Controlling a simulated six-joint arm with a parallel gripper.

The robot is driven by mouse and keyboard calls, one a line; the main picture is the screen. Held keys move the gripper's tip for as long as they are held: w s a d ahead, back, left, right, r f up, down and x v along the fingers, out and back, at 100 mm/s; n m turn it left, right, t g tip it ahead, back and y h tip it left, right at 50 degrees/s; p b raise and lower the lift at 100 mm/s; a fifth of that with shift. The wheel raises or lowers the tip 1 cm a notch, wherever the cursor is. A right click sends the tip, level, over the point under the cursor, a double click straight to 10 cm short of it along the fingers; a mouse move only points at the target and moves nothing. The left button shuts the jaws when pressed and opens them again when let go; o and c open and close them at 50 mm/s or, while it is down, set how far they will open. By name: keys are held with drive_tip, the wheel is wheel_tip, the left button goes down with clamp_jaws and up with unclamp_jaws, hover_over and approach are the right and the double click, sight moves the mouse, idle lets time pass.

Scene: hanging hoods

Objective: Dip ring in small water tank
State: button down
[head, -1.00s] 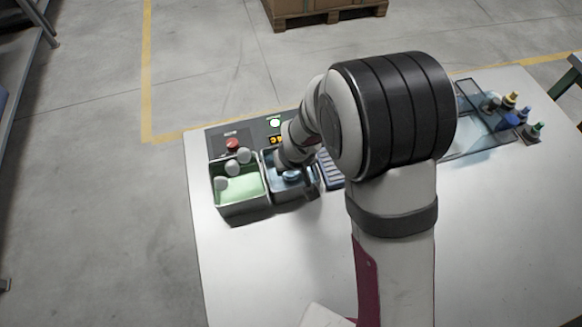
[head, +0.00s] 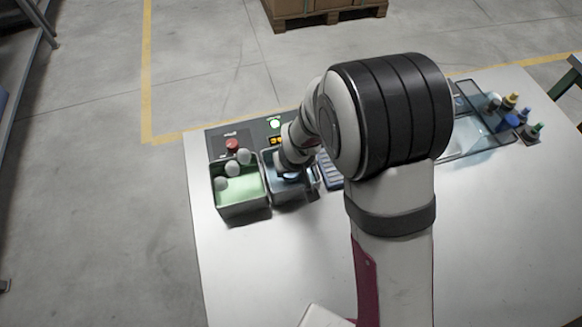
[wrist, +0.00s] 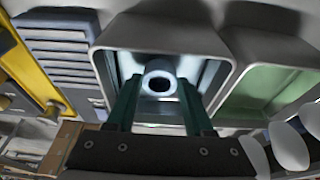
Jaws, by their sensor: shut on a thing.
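The ring (wrist: 160,82) is a light grey round piece with a dark hole, between the two dark green fingers of my gripper (wrist: 160,92). The gripper is shut on it and points down into the tank. In the head view my wrist hides the ring and most of the fingers. I cannot tell how deep the ring sits in the liquid.
A tank with green liquid (head: 237,187) stands directly left, with several white round pieces (head: 232,169) at its edge. A slotted rack (head: 331,172) stands close on the right. A control panel (head: 237,133) is behind. The table's front is clear.

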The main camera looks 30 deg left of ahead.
drive_tip(key=shift+r, duration=0.3)
idle(1.1)
wheel_tip(320, 180, up, 8)
drive_tip(key=shift+r, duration=0.2)
idle(0.5)
idle(0.9)
drive_tip(key=w+d+r+m, duration=0.2)
drive_tip(key=w+d+r, duration=0.15)
drive_tip(key=d, duration=0.35)
drive_tip(key=w+d+r+m, duration=0.2)
drive_tip(key=w+d+r, duration=0.1)
drive_tip(key=d+r, duration=0.25)
drive_tip(key=s+d+r+m+h, duration=0.1)
drive_tip(key=d+r+m, duration=0.1)
drive_tip(key=d, duration=0.6)
drive_tip(key=d+r+m+t+h, duration=0.1)
drive_tip(key=d+r+m, duration=0.2)
drive_tip(key=d+r, duration=0.2)
drive_tip(key=d, duration=0.3)
drive_tip(key=shift+s+d+r, duration=0.2)
drive_tip(key=shift+s+r, duration=0.1)
drive_tip(key=shift+s, duration=0.1)
